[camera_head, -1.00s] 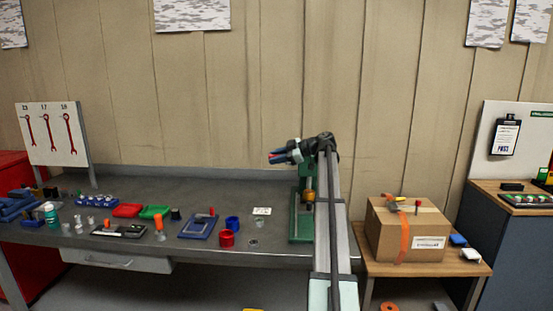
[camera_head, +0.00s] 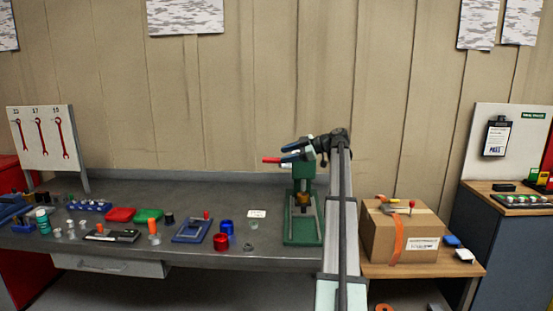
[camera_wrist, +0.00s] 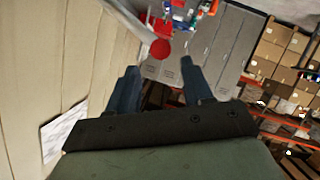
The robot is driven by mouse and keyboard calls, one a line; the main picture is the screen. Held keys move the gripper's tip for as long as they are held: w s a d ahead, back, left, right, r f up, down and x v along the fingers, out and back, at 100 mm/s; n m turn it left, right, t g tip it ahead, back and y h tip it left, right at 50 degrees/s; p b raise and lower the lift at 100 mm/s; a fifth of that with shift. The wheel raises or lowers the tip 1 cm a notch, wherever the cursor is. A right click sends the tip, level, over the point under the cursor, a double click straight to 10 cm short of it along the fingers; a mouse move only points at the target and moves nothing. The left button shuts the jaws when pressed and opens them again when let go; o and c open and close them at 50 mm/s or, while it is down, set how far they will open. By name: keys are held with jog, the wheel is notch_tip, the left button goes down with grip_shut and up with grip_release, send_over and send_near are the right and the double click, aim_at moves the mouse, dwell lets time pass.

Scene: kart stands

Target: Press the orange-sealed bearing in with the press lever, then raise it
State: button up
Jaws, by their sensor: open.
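The green press (camera_head: 291,232) stands at the right end of the grey bench. Its lever (camera_head: 270,160) sticks out to the left near the top of the press, red-ended and about level. My gripper (camera_head: 284,152) is open at the press top, just right of the red end. In the wrist view the red ball knob (camera_wrist: 160,49) lies ahead of and between the spread fingers of my gripper (camera_wrist: 158,75), with no visible grip on it. A gold-orange part (camera_head: 303,199) shows under the press head. I cannot tell whether it is the bearing or how deep it sits.
Left of the press stand a red cup (camera_head: 221,242), a blue cup (camera_head: 227,226) and a blue fixture (camera_head: 192,230). A cardboard box (camera_head: 402,237) stands on a wooden table to the right. The wall is close behind the press. Air left of the lever is free.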

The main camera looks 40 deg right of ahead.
jog(key=v, duration=0.6)
jog(key=shift+s, duration=0.2)
jog(key=shift+d, duration=0.1)
